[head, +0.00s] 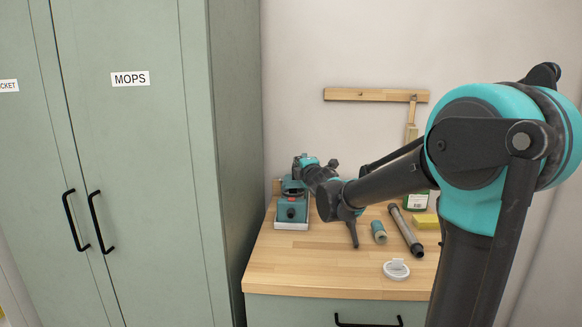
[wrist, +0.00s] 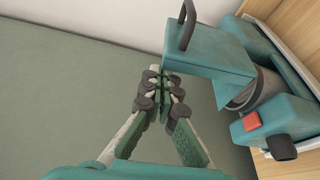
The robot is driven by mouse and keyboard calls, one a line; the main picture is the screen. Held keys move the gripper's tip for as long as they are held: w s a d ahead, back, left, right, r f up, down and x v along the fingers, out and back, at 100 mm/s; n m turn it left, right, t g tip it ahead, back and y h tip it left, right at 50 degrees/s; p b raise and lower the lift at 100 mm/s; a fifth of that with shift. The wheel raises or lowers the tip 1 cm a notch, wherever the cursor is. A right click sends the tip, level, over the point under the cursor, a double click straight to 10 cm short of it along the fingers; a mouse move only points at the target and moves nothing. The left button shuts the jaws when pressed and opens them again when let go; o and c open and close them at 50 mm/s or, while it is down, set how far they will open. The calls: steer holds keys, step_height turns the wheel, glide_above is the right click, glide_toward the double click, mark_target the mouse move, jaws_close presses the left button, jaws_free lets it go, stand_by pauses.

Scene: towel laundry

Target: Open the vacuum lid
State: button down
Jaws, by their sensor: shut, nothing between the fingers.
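The teal vacuum (head: 291,207) stands on a pale tray at the back left of the wooden counter. In the wrist view its body (wrist: 275,115) is at the right, with a red button and a black knob. The vacuum lid (wrist: 208,65) is a teal block with a black handle (wrist: 187,24). It juts out from the body, and a grey cylinder shows between them. I cannot tell how far it is open. My gripper (wrist: 158,88) is shut and empty, with its fingertips close beside the lid's edge. I cannot tell whether they touch.
The counter (head: 300,270) holds a small teal-and-tan cylinder (head: 379,231), a dark tube (head: 406,232), a white ring-shaped piece (head: 396,269) and a yellow sponge (head: 426,221). A tall green cabinet (head: 150,150) stands close on the left. The front left of the counter is clear.

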steer(key=shift+d+r+m+t, duration=0.1)
steer(key=shift+d+m+t, duration=0.3)
steer(key=shift+d+m, duration=0.7)
steer(key=shift+d+r+m+t, duration=0.1)
steer(key=shift+d+m+t, duration=0.3)
steer(key=shift+d+m, duration=0.65)
steer(key=shift+s, duration=0.1)
